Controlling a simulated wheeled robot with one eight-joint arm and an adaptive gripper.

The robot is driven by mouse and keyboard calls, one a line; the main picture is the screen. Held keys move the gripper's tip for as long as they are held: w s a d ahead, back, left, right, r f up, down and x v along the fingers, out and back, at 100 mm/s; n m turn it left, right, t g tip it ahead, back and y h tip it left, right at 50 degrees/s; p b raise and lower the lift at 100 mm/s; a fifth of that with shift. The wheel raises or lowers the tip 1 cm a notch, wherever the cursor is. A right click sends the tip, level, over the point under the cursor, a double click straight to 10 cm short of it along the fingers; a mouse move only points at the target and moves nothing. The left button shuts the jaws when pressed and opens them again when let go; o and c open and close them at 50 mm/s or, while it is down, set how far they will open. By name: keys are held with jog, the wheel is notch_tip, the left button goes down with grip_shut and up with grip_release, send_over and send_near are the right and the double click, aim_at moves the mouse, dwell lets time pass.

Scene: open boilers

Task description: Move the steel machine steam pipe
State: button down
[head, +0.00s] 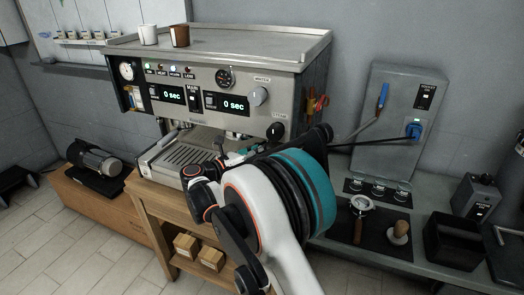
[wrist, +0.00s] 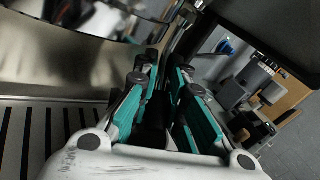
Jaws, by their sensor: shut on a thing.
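The steel espresso machine (head: 290,82) stands on the counter in the head view, with a black steam knob (head: 276,130) at its lower right front. My gripper (head: 238,155) is at the machine's lower right front, largely hidden there behind my arm. In the wrist view my gripper (wrist: 165,72) has its teal-padded fingers close together, with the slim steel steam pipe (wrist: 178,30) at the fingertips. The gripper is shut on the pipe. The pipe's lower part is hidden by the fingers, and in the head view my arm hides the pipe.
The slotted drip tray (head: 188,156) lies left of my gripper. A grey wall unit (head: 388,90) with a blue-handled lever stands to the right. A portafilter (head: 360,208), a tamper (head: 399,233) and a black bin (head: 452,243) occupy the right counter. Two cups (head: 148,35) stand on the machine.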

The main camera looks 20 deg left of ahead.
jog(key=shift+a, duration=0.1)
jog(key=c, duration=1.6)
grip_release()
jog(key=shift+o, duration=0.2)
jog(key=v, duration=1.2)
